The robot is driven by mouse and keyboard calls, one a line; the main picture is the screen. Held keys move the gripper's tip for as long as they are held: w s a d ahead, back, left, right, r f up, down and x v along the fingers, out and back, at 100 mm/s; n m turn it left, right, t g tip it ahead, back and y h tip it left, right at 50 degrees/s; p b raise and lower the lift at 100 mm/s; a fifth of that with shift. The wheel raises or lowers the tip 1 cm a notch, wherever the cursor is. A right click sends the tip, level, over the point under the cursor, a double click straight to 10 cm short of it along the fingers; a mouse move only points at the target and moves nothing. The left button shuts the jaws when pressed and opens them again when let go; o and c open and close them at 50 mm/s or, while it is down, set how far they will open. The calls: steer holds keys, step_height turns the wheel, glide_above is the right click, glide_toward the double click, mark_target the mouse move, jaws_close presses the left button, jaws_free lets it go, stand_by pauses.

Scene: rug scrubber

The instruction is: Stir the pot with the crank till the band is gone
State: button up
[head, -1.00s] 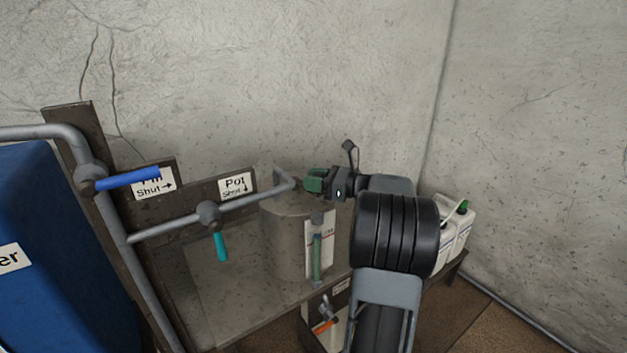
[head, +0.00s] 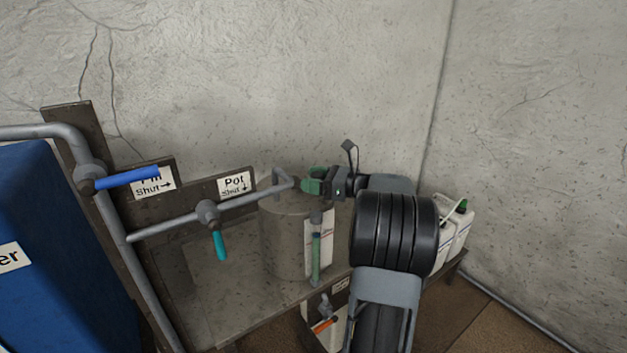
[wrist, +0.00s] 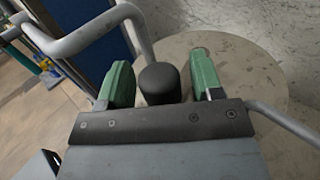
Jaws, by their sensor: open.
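The grey pot (head: 283,238) stands on a bench, with a sight tube (head: 316,257) on its front. In the head view my gripper (head: 304,186) is at the pot's top, near the end of the bent pipe. In the wrist view my gripper's green fingers (wrist: 160,80) are apart, one on each side of a black knob (wrist: 160,83), the apparent crank grip, above the round pot lid (wrist: 225,62). I cannot tell whether the fingers touch the knob.
A blue lever (head: 127,178) and a teal lever (head: 219,245) sit on the pipework at left. An orange-handled tap (head: 324,325) is below the bench. White jugs (head: 455,228) stand at right. A blue tank (head: 45,250) fills the left edge.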

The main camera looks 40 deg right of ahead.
steer(key=b+v, duration=0.2)
steer(key=v, duration=1.1)
steer(key=shift+s+d, duration=0.3)
